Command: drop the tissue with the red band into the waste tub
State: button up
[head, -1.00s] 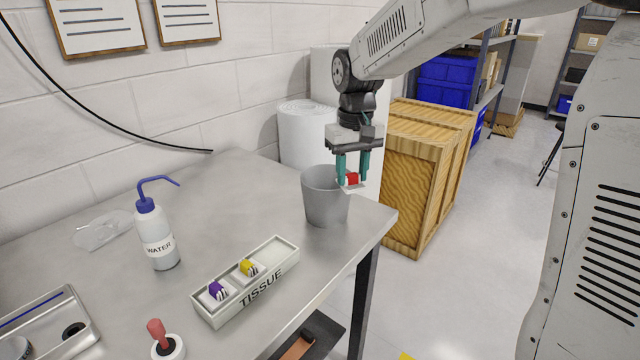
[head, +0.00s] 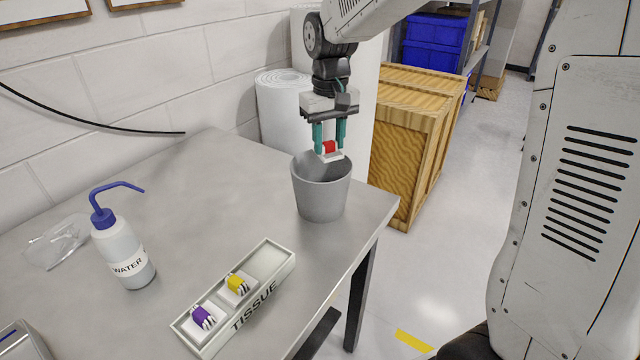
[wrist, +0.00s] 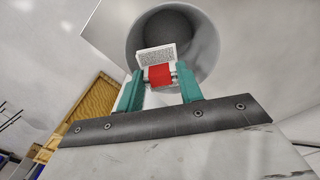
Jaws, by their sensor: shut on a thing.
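The tissue with the red band (head: 329,148) is held between the green fingertips of my gripper (head: 329,143). In the wrist view the red-banded tissue (wrist: 160,76) shows between the two fingers, with its white printed part toward the tub's mouth. The grey waste tub (head: 321,196) stands upright on the bench near its right edge. The gripper and tissue are above the tub's opening, around its rim height in the head view. In the wrist view the tub (wrist: 204,45) opens behind the tissue, and its visible floor looks empty.
A tissue tray (head: 283,262) holds a purple-banded tissue (head: 203,317) and a yellow-banded tissue (head: 237,283); its far compartment is empty. A water bottle (head: 122,252) stands to the left. A wooden crate (head: 405,150) stands beyond the bench. The bench between bottle and tub is clear.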

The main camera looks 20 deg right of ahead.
jog(key=shift+f, duration=1.05)
jog(key=o, duration=1)
jog(key=shift+c, duration=0.2)
notch_tip(320, 180, up, 8)
jog(key=shift+f, duration=0.1)
